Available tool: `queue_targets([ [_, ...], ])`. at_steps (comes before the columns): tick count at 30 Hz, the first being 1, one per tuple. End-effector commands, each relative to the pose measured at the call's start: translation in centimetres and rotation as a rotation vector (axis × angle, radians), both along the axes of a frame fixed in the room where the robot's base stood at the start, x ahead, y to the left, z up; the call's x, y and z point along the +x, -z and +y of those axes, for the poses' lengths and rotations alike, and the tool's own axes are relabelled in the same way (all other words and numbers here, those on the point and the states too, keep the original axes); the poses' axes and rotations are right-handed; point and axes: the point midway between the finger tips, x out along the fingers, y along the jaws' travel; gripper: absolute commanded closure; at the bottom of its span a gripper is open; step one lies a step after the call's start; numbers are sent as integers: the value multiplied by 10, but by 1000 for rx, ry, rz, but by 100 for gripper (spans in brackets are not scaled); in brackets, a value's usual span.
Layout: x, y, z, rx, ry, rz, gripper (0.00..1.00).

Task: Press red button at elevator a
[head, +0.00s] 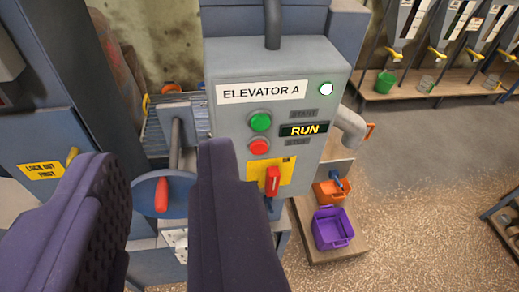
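The grey control box (300,62) carries a label reading "ELEVATOR A" (262,92). The red button (259,147) is on its face, directly below the green button (260,122). A small display beside them reads "RUN" (303,130), and a lamp (325,89) at the upper right glows pale green-white. My gripper (155,165) is in the lower left, its two dark padded fingers wide apart with nothing held between them.
A red switch handle (271,181) sits on a yellow plate below the buttons. A blue handwheel (180,190) with a red knob shows between my fingers. Purple (331,229) and orange (332,193) buckets stand on a low platform to the right. Open floor lies beyond.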

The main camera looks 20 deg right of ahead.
Motion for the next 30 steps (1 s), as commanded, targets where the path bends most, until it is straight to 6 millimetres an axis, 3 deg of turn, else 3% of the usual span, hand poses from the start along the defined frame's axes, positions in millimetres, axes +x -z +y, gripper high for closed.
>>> queue_targets([
  [1, 0, 0, 0, 0, 0, 0, 85],
  [3, 0, 0, 0, 0, 0, 0, 100],
  [30, 0, 0, 0, 0, 0, 0, 100],
])
